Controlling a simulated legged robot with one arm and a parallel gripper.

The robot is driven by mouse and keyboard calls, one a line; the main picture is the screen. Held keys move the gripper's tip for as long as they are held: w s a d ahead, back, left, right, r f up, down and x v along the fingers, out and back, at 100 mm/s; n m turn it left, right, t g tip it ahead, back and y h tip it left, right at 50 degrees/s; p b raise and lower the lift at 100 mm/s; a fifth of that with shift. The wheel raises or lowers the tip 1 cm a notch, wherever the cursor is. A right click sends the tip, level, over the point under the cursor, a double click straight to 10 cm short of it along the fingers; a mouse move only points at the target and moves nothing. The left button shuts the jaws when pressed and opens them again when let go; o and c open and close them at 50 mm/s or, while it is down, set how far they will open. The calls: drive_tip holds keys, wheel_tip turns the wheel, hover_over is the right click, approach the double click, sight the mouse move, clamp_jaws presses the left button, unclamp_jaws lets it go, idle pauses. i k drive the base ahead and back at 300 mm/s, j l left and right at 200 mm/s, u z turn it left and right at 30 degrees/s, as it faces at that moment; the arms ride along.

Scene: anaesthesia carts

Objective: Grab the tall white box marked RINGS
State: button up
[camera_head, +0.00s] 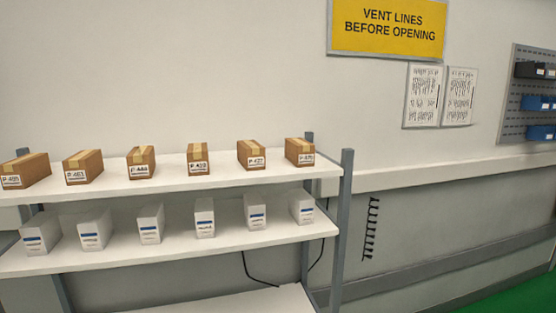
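Several tall white boxes stand upright in a row on the middle shelf (180,249) of a rack. From left to right they are a first white box (40,235), a second (94,229), a third (150,224), a fourth (204,217), a fifth (255,211) and a last one (302,206) near the right post. Each has a blue band and small dark print on its front. The print is too small to read, so I cannot tell which is marked RINGS. My gripper is not in view.
Brown taped cartons, one of them at the right end (299,152), line the top shelf (225,175) above the white boxes. A grey post (343,215) bounds the rack on the right. A dark cable (262,282) hangs below. Green floor (515,298) shows at lower right.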

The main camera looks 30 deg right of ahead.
sight(96, 228)
drive_tip(key=i+u, duration=0.1)
drive_tip(key=i, duration=0.3)
drive_tip(key=i+l, duration=0.15)
drive_tip(key=i, duration=0.25)
drive_tip(key=i+u, duration=0.05)
